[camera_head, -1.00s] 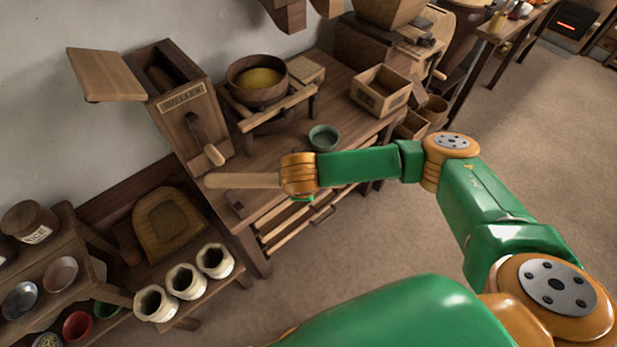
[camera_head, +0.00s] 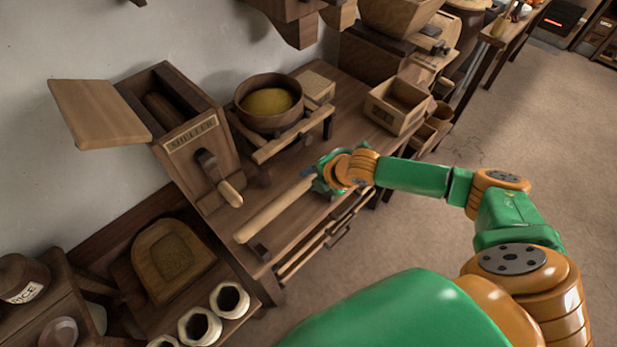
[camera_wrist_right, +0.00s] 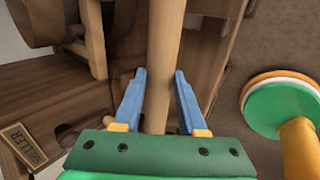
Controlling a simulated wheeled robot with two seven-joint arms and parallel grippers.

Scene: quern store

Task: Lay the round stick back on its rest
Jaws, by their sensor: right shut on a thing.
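The round stick (camera_head: 275,210) is a long pale wooden rod held over the front part of the workbench, slanting down to the left in the head view. My right gripper (camera_head: 314,180) is shut on it near its right end. In the right wrist view the stick (camera_wrist_right: 166,50) runs between the blue fingers of the gripper (camera_wrist_right: 160,76) and on past them. My left gripper is not in view.
The wooden mill marked SHELLER (camera_head: 190,140) stands behind the stick, its crank handle (camera_head: 229,194) close to it. A pan of yellow grain (camera_head: 268,103) and an open wooden box (camera_head: 372,107) are farther back.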

